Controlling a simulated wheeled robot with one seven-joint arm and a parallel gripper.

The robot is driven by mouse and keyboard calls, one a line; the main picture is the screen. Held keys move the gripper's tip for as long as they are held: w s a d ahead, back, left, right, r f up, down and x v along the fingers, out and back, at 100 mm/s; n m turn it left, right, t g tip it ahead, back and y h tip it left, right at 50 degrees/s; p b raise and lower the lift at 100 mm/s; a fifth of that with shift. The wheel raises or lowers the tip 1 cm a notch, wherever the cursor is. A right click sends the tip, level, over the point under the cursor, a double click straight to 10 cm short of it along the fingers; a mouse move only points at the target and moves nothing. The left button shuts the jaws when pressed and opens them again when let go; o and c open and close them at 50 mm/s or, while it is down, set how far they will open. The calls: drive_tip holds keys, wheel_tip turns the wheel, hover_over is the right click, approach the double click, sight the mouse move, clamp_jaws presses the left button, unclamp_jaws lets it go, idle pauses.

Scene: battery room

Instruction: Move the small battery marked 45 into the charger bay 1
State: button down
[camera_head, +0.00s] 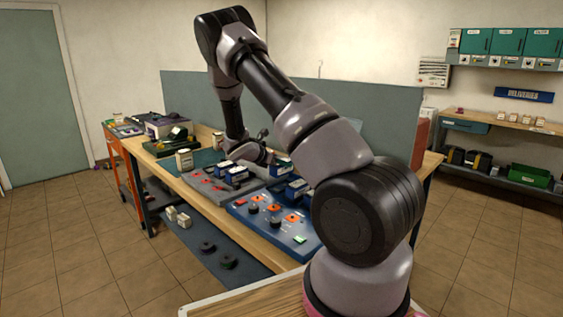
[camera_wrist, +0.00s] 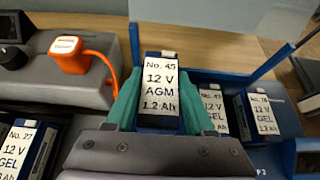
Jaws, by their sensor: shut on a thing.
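The small battery marked No. 45 (camera_wrist: 160,85), labelled 12 V AGM 1.2 Ah, is between the teal fingers of my gripper (camera_wrist: 158,105) in the wrist view. My gripper is shut on it, and its label faces the camera. In the head view my gripper (camera_head: 256,154) is over the back part of the bench; the held battery cannot be made out clearly there. A grey charger unit (camera_wrist: 85,90) with an orange plug is left of the held battery in the wrist view. I cannot read a bay 1 mark.
Batteries No. 43 (camera_wrist: 212,108) and No. 78 (camera_wrist: 262,113) stand right of the held one, by a blue frame (camera_wrist: 235,75). Battery No. 27 (camera_wrist: 20,145) is at the lower left. A blue panel (camera_head: 270,222) with knobs lies on the bench front. A grey partition (camera_head: 185,95) stands behind.

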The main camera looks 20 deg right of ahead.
sight(281, 173)
drive_tip(key=shift+f, duration=2.5)
drive_tip(key=shift+a+f, duration=0.1)
drive_tip(key=shift+f, duration=0.5)
drive_tip(key=c, duration=0.5)
unclamp_jaws()
drive_tip(key=shift+c, duration=0.2)
drive_tip(key=shift+f, duration=0.1)
drive_tip(key=shift+a, duration=0.1)
drive_tip(key=shift+v, duration=5.5)
